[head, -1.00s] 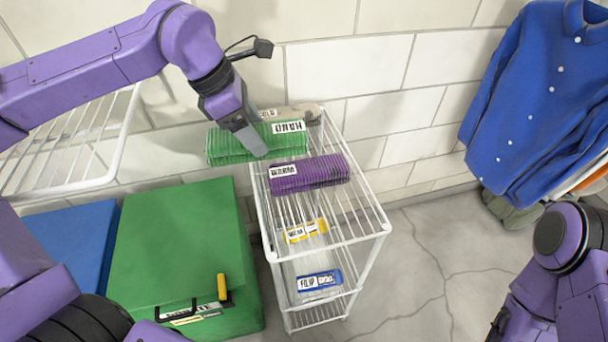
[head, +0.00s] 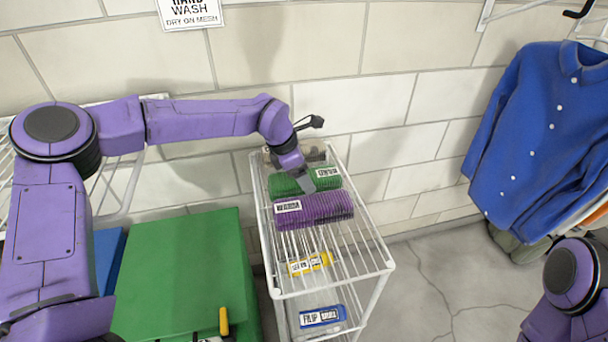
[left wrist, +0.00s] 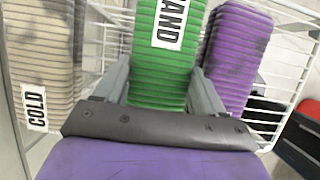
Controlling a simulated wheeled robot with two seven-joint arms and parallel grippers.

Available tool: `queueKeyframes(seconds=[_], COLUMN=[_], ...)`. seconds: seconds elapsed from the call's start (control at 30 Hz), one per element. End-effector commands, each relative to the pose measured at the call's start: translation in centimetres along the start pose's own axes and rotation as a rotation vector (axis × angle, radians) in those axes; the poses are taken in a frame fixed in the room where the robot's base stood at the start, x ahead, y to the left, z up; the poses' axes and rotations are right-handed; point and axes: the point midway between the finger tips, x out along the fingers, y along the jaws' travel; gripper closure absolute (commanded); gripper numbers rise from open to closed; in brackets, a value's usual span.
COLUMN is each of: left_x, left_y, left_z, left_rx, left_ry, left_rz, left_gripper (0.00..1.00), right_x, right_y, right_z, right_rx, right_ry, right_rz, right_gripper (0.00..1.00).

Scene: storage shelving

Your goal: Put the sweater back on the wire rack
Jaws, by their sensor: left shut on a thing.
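The green ribbed sweater (head: 283,185), folded into a roll with a white label, is at the far part of the wire rack's top shelf (head: 335,248). My left gripper (head: 309,182) is shut on it. In the left wrist view the green sweater (left wrist: 165,75) lies between the two fingers, with a label ending in "AND". It is over the rack behind a purple roll (head: 325,207); whether it rests on the wires cannot be told. Only part of my right arm shows at the lower right, its gripper out of frame.
A beige roll labelled "COLD" (left wrist: 42,50) is on the other side of the sweater. Yellow (head: 311,264) and blue (head: 322,316) labelled items show lower in the rack. A green box (head: 180,270) stands left; a blue shirt (head: 540,140) hangs right.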

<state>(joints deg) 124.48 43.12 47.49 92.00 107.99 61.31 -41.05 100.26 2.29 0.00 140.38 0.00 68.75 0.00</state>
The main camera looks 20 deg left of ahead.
Motion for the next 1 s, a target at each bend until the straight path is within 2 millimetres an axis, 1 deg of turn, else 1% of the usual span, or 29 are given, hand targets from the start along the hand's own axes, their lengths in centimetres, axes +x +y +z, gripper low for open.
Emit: queueKeyframes(seconds=[0.07, 0.37, 0.4, 0.67, 0.77, 0.87, 1.0], left_x=[0.4, 0.7, 0.6, 0.6, 0.0, -1.6, -5.4], left_y=[0.0, 0.0, 0.0, 0.0, 0.0, 0.0, 0.1], left_z=[-0.1, -0.3, -0.3, -0.3, -0.1, -0.1, -0.1], left_rx=[0.001, 0.0, 0.0, 0.0, 0.0, 0.001, 0.001], left_ry=[-0.002, -0.002, -0.001, -0.001, -0.003, -0.005, -0.007], left_rz=[0.001, 0.001, 0.0, 0.0, 0.002, 0.003, 0.005], left_gripper=[0.71, 0.71, 0.2, 0.2, 0.2, 0.2, 0.2], right_x=[0.0, 0.1, 0.1, 0.1, 0.0, 0.1, 0.1], right_y=[0.0, 0.0, 0.0, 0.0, 0.0, 0.0, 0.0], right_z=[0.0, 0.0, 0.0, 0.0, 0.0, 0.0, 0.0], right_rx=[0.0, 0.0, 0.0, 0.0, 0.0, 0.0, 0.0], right_ry=[0.0, 0.0, 0.0, 0.0, 0.0, 0.0, 0.0], right_rz=[0.0, 0.0, 0.0, 0.0, 0.0, 0.0, 0.0], right_gripper=[0.57, 0.57, 0.57, 0.57, 0.57, 0.57, 0.57])
